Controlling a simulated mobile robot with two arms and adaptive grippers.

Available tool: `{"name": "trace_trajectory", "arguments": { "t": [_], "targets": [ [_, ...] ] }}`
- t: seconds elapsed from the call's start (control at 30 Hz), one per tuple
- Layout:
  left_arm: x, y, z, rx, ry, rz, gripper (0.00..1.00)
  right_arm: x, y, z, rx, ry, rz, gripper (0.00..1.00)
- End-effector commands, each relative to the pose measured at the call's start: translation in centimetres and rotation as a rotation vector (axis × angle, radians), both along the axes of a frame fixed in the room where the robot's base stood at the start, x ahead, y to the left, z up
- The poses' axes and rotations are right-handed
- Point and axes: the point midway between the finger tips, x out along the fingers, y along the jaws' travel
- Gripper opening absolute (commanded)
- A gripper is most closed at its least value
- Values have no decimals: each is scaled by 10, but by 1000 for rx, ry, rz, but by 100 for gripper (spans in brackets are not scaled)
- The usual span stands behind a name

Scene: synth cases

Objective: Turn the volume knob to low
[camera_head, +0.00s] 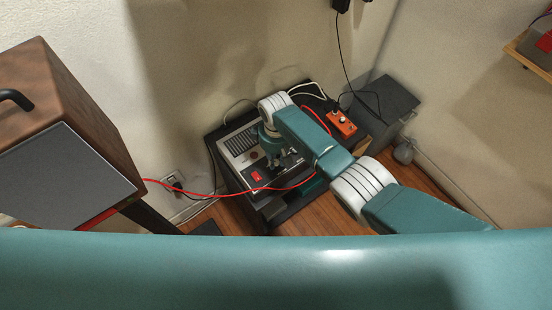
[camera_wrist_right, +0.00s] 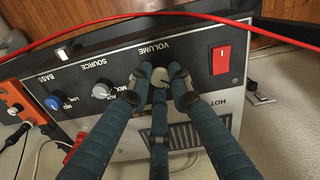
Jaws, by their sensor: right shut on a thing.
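The amplifier, a box with a black front panel (camera_wrist_right: 205,62), has its VOLUME label upside down in the right wrist view. Its casing shows in the head view (camera_head: 240,145). My right gripper (camera_wrist_right: 159,77) has its fingers closed around the volume knob, just below that label. The fingers hide most of the knob, and I cannot read its pointer. In the head view my right gripper (camera_head: 276,158) reaches down onto the panel from above. My left gripper is not in view.
A lit red switch (camera_wrist_right: 221,59) sits beside the volume knob. The source knob (camera_wrist_right: 101,91) and blue bass knob (camera_wrist_right: 54,102) are on the other side. A red cable (camera_wrist_right: 120,18) runs along the panel's edge. An orange box (camera_head: 342,124) stands behind my right arm.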

Motion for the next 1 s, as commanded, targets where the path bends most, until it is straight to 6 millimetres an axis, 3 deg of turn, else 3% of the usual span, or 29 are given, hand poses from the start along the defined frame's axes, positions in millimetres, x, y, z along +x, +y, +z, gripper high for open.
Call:
{"name": "trace_trajectory", "arguments": {
  "t": [0.33, 0.87, 0.9, 0.97, 1.0],
  "targets": [
    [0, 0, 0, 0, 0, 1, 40, -1, 0, 0, 1, 2, 132, 0],
    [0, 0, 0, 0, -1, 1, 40, -1, 0, 0, 0, 1, 154, 0],
    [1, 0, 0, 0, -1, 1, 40, -1, 0, 0, 0, 1, 153, 25],
    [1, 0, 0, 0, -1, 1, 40, -1, 0, 0, 0, 1, 153, 37],
    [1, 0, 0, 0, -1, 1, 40, -1, 0, 0, 0, 1, 153, 38]
  ]
}}
